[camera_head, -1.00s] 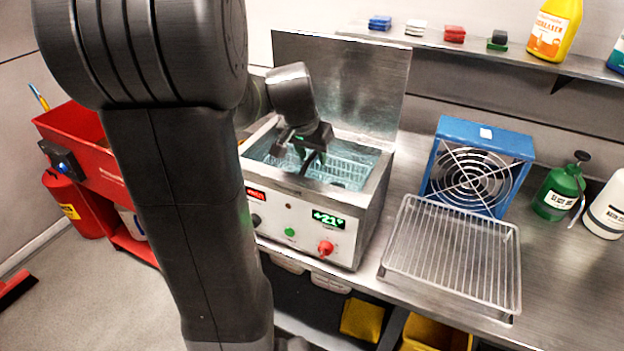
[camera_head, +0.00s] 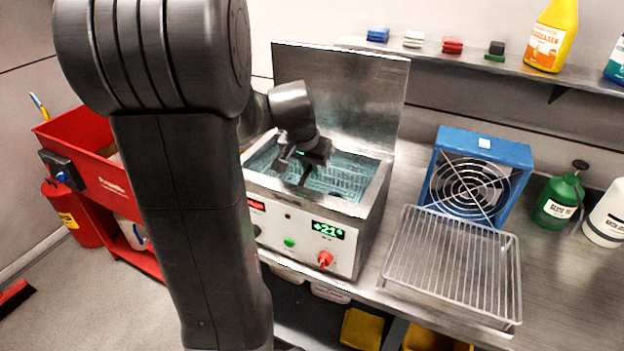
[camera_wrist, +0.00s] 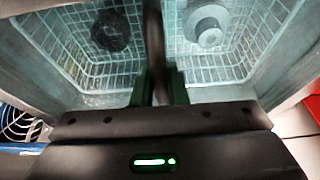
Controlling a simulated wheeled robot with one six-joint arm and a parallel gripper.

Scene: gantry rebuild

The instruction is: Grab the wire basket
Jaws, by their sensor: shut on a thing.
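The wire basket (camera_head: 345,176) sits inside the open tank of the bench-top cleaner (camera_head: 300,228), in bluish liquid. In the wrist view, its pale mesh (camera_wrist: 225,66) shows on both sides of a dark handle bar (camera_wrist: 153,35). The basket holds a dark ring-like part (camera_wrist: 110,28) and a grey round part (camera_wrist: 205,23). My gripper (camera_head: 298,168) is down over the tank. In the wrist view, my gripper (camera_wrist: 160,88) is shut on the basket's handle bar. The fingertips are partly hidden by the bar and the gripper body.
A raised metal lid (camera_head: 345,88) stands behind the tank. A wire rack on a tray (camera_head: 452,262) lies on the bench to the right, before a blue fan (camera_head: 478,172). A green bottle (camera_head: 558,199) stands farther right. A red cart (camera_head: 85,165) is at the left.

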